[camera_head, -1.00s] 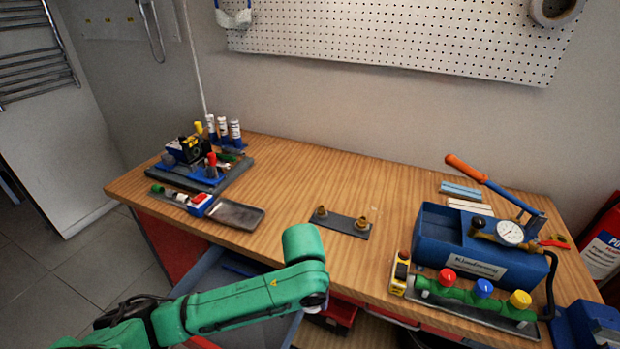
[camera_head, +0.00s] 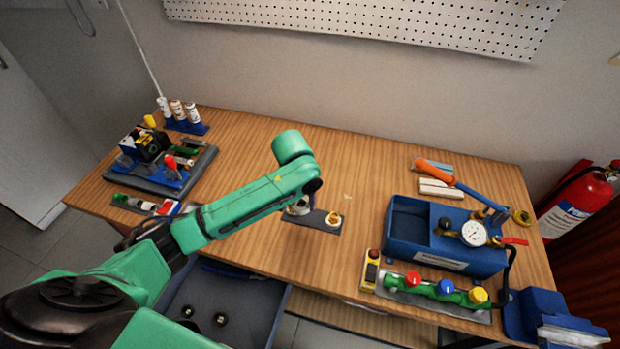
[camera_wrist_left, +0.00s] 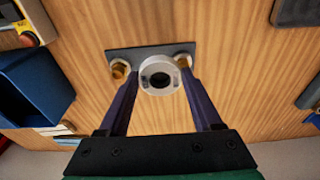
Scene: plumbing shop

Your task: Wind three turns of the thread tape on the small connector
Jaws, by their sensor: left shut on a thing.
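Two brass connectors stand on a dark plate (camera_head: 314,222) at the middle of the bench's front. The right one (camera_head: 333,218) is clear in the head view; my arm covers most of the left one. In the left wrist view both connectors, one at left (camera_wrist_left: 120,70) and one at right (camera_wrist_left: 183,60), stand on the plate. My left gripper (camera_wrist_left: 160,76) is shut on the white tape roll (camera_wrist_left: 148,68), held ring-face to the camera, close to the right-hand connector there. I cannot tell whether roll and connector touch. My right gripper is not in view.
A blue pump box with gauge (camera_head: 440,262) and a valve manifold (camera_head: 445,287) stand at the right. A grey tray of tools (camera_head: 190,180) and capped tubes (camera_head: 178,112) are at the left. An open drawer (camera_head: 270,300) lies below the front edge. The bench's middle back is clear.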

